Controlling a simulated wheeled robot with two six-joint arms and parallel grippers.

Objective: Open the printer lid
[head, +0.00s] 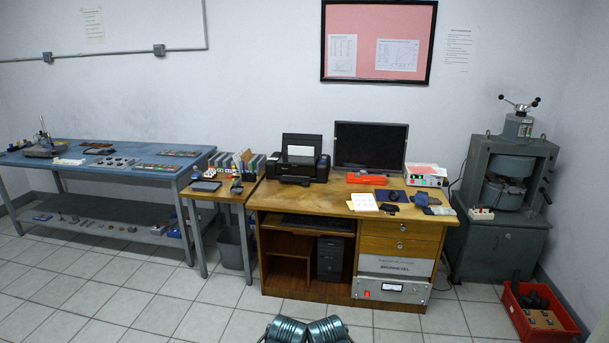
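A black printer (290,173) stands on the left part of the wooden desk (345,197). A black upright panel rises at its back, with a white sheet (301,151) in front of it. At this size I cannot tell the printer lid apart from the rest of the body, or whether it is shut. Neither of my grippers shows in the head view; only ribbed grey-teal parts, which look like mine, show at the bottom edge, well short of the desk.
A dark monitor (371,147) stands right of the printer, with an orange-red item (366,178) before it. A small side table (217,192) adjoins the desk on the left. A red crate (540,318) lies at the right. Tiled floor before the desk is clear.

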